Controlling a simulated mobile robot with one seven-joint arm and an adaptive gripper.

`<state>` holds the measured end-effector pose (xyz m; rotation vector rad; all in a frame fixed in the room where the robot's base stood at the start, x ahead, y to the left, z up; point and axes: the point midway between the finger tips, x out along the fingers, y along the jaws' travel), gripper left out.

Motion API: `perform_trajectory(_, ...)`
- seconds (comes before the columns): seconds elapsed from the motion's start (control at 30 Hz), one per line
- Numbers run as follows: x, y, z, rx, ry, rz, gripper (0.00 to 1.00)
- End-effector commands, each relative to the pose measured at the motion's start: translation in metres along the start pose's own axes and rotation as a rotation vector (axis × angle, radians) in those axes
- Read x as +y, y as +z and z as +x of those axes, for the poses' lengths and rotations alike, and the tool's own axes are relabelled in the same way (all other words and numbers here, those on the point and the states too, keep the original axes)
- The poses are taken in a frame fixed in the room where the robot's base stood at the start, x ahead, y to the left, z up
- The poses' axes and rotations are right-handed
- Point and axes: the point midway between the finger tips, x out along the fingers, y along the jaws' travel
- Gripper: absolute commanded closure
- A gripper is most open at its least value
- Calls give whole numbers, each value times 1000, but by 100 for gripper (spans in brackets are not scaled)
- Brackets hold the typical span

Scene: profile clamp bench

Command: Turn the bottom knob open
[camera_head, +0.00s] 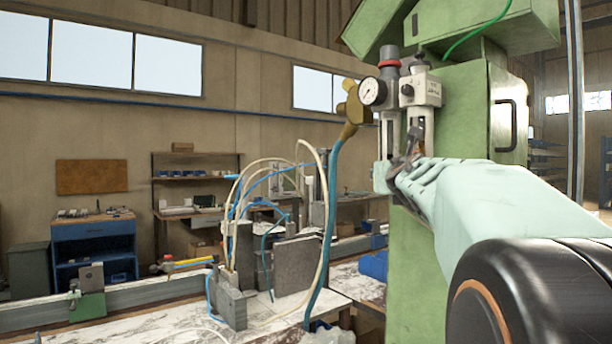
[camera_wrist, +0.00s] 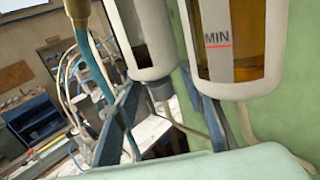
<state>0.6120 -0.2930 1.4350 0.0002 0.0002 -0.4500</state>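An air filter-regulator unit (camera_head: 422,88) with a round gauge (camera_head: 372,92) is mounted on the green machine column. Two bowls hang under it; in the wrist view the left one is a pale bowl (camera_wrist: 140,42) and the right one holds amber oil and is marked MIN (camera_wrist: 235,45). A small dark knob (camera_wrist: 159,91) sits at the bottom of the pale bowl. My gripper (camera_head: 411,146) is just below the bowls. In the wrist view its two blue-grey fingers are apart, one on each side of the knob's area; contact is not visible. The gripper looks empty.
A brass fitting (camera_head: 353,104) with a blue hose (camera_head: 330,200) hangs left of the unit. The green column (camera_head: 470,115) stands close behind and right. A bench (camera_head: 180,325) with grey blocks and tubes lies lower left. The space left of the bowls is fairly free.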

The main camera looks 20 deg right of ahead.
Motion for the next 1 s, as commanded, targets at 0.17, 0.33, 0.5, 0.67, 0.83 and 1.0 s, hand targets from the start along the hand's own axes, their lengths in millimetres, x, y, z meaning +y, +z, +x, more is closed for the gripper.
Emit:
perform_trajectory(0.17,0,0,0,0,0,0,66)
perform_trajectory(0.33,0,0,0,0,0,0,85)
perform_trajectory(0.5,0,0,0,0,0,0,100)
perform_trajectory(0.67,0,1,0,0,-2,0,100)
perform_trajectory(0.83,1,4,1,0,-18,3,100)
perform_trajectory(1.0,2,8,3,-1,-59,5,100)
